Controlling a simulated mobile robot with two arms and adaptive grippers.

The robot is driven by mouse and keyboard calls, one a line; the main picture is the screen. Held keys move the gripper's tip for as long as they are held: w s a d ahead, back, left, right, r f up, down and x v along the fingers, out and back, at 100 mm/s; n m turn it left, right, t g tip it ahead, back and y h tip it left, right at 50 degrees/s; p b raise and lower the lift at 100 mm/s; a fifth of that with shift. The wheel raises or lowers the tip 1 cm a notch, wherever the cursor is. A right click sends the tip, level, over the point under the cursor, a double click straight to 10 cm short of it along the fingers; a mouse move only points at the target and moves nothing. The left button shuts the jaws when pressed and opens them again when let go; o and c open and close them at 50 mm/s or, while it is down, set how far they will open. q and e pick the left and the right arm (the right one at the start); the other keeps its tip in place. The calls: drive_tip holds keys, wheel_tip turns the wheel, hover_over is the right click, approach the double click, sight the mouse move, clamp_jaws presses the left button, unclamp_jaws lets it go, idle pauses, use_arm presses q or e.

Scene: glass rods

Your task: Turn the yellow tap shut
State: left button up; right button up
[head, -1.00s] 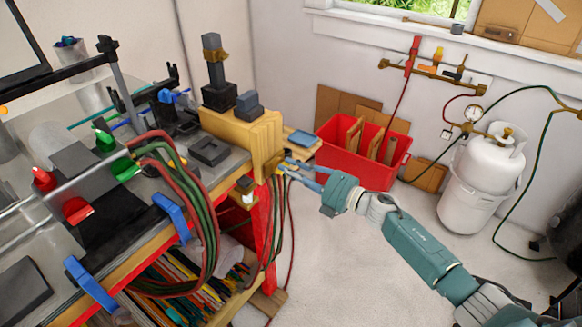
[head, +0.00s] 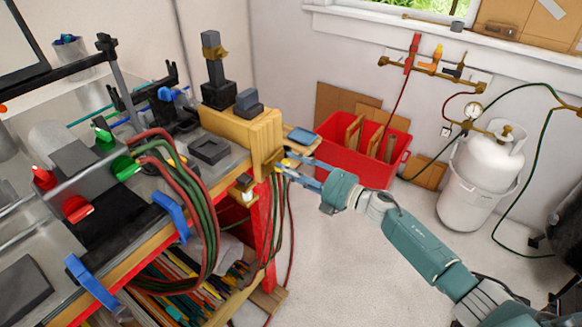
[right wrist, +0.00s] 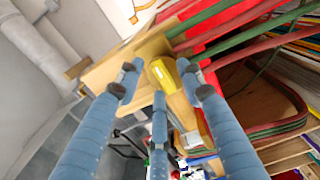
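The yellow tap handle (right wrist: 163,75) shows in the right wrist view, between and just beyond the blue fingertips of my right gripper (right wrist: 160,92). The fingers are spread around it, with a gap on the left side; whether any finger touches it I cannot tell. In the head view my right gripper (head: 291,168) reaches from the right to the end of the bench, where the tap is mostly hidden by the fingers. My left gripper is in neither view.
Red and green hoses (head: 205,215) hang from the bench beside the gripper. A red crate (head: 335,130) stands on the floor behind. A white gas cylinder (head: 480,180) stands at the right, below a wall manifold (head: 440,73) with red, orange and black valves. The floor between is clear.

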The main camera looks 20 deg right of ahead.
drive_tip(key=shift+s, duration=0.1)
drive_tip(key=v, duration=1.2)
drive_tip(key=s+d+f+m+h, duration=0.1)
drive_tip(key=d+f+m+h, duration=0.3)
drive_tip(key=f, duration=0.5)
drive_tip(key=s+d+f+m+h, duration=0.1)
drive_tip(key=d+f+m+h, duration=0.1)
drive_tip(key=f+m, duration=0.5)
drive_tip(key=s+d+f+m+g+h, duration=0.15)
drive_tip(key=s+f, duration=0.25)
drive_tip(key=f, duration=0.5)
drive_tip(key=s+f+m+g+h, duration=0.1)
drive_tip(key=s+f+m+h, duration=0.3)
drive_tip(key=f, duration=0.5)
drive_tip(key=s+a+f+m+g, duration=0.2)
drive_tip(key=s+f, duration=0.5)
drive_tip(key=s, duration=0.6)
drive_tip(key=s+a+f+m+g, duration=0.2)
drive_tip(key=s+a+f+g, duration=0.3)
drive_tip(key=s, duration=0.9)
drive_tip(key=s+a+f+m+g, duration=0.2)
drive_tip(key=s+a+f+g, duration=0.1)
drive_tip(key=s+f, duration=0.8)
drive_tip(key=s+a, duration=0.1)
drive_tip(key=s, duration=0.1)
drive_tip(key=shift+s+a+g, duration=0.3)
drive_tip(key=shift+s+g, duration=0.05)
